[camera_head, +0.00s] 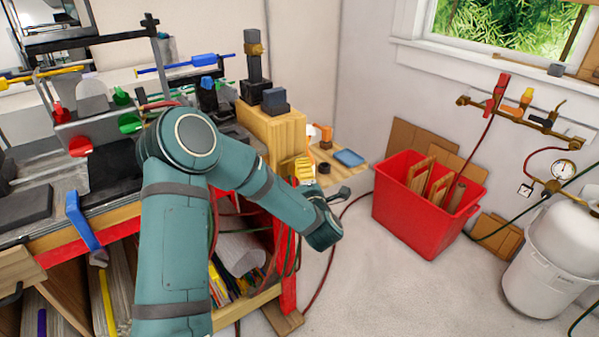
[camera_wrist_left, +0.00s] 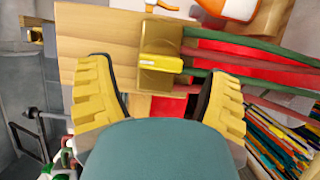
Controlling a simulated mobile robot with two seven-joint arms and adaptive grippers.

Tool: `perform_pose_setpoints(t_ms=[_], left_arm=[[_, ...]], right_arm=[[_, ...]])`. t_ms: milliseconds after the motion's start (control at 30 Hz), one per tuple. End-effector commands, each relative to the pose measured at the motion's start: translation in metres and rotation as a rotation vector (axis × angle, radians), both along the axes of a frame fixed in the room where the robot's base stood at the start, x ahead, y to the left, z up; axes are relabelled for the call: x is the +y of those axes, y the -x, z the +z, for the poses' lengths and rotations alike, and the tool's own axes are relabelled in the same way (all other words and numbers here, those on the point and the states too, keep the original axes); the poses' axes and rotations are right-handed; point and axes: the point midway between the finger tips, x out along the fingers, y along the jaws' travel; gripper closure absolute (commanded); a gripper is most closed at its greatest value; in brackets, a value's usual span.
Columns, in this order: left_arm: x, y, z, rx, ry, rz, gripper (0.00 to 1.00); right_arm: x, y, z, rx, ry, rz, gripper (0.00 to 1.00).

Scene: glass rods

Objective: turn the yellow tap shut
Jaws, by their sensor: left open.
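A yellow tap handle (camera_wrist_left: 160,63) sits on a brass block (camera_wrist_left: 158,82) on the wooden end of the bench, with red and green hoses beside it. In the wrist view the handle lies level across the picture. My left gripper (camera_wrist_left: 163,75) is open, with its yellow ribbed fingers on either side of the block; I cannot tell whether they touch it. Another tap with a yellow-orange handle (camera_head: 526,97) is on the wall pipe. My right gripper is not in view.
The bench (camera_head: 40,242) with clamps and rods fills the left. Hoses hang below its end, near coloured rods (camera_wrist_left: 275,135) on a lower shelf.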

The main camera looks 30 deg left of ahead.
Motion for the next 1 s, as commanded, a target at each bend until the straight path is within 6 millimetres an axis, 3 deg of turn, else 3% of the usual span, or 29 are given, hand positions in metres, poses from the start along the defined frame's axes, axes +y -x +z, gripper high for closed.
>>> perform_pose_setpoints(t_ms=[200,600,667,800,1000], left_arm=[[0.018,-0.018,0.000,0.000,0.000,0.000,0.21],[0.022,-0.023,0.000,0.000,0.000,-0.001,0.21],[0.022,-0.023,0.000,0.000,0.000,-0.001,0.38],[0.022,-0.023,0.000,0.000,0.000,-0.001,0.87],[0.022,-0.023,0.000,0.001,-0.001,-0.001,0.89]], right_arm=[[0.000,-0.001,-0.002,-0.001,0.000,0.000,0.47],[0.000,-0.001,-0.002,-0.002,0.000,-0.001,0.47],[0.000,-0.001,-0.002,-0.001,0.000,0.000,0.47],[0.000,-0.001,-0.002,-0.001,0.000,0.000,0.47],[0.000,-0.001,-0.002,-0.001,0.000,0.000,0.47]])
